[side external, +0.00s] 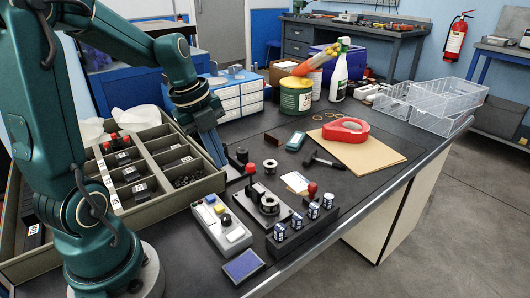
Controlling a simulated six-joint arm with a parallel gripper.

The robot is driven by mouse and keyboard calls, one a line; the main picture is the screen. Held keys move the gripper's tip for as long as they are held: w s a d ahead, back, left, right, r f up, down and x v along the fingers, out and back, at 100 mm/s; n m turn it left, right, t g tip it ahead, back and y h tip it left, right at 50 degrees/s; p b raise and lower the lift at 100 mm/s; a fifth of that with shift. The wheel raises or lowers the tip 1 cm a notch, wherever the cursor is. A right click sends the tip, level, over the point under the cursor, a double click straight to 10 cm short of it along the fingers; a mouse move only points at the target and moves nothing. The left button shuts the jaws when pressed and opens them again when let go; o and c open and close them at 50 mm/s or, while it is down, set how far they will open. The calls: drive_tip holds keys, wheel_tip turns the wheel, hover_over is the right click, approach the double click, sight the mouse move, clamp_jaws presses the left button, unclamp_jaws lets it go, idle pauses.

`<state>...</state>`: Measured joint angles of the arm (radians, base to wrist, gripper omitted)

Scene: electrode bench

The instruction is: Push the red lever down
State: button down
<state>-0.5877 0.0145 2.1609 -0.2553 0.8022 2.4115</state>
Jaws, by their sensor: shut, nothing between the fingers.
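Two red-topped upright pieces show on the dark bench, and I cannot tell for certain which is the red lever. One red top (250,168) stands just right of my gripper, on a dark base. The other red knob (312,188) stands farther right, beside a plate device with a round spool (269,204). My gripper (221,161) points down with its blue fingers together and empty. Its tips are close to the left red-topped piece, with a small gap seeming to lie between them. The fingertips' exact height above the bench is hard to judge.
A divided tray (205,187) lies left of my gripper. In front are a button box (221,225) and a dark rack with several small jars (300,229). White drawers (238,95) stand behind.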

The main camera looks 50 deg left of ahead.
sight(249, 164)
drive_tip(key=w, duration=0.1)
drive_tip(key=w+f, duration=0.2)
drive_tip(key=w, duration=0.1)
drive_tip(key=shift+d+f, duration=0.2)
drive_tip(key=shift+d, duration=0.15)
drive_tip(key=shift+w, duration=0.15)
drive_tip(key=shift+w+r+g, duration=0.15)
drive_tip(key=shift+w+g, duration=1.15)
drive_tip(key=shift+g, duration=0.4)
drive_tip(key=shift+w+f, duration=0.6)
drive_tip(key=shift+w, duration=0.7)
drive_tip(key=shift+w+f, duration=0.6)
drive_tip(key=shift+w, duration=0.7)
drive_tip(key=shift+w+f, duration=0.6)
drive_tip(key=shift+w, duration=0.7)
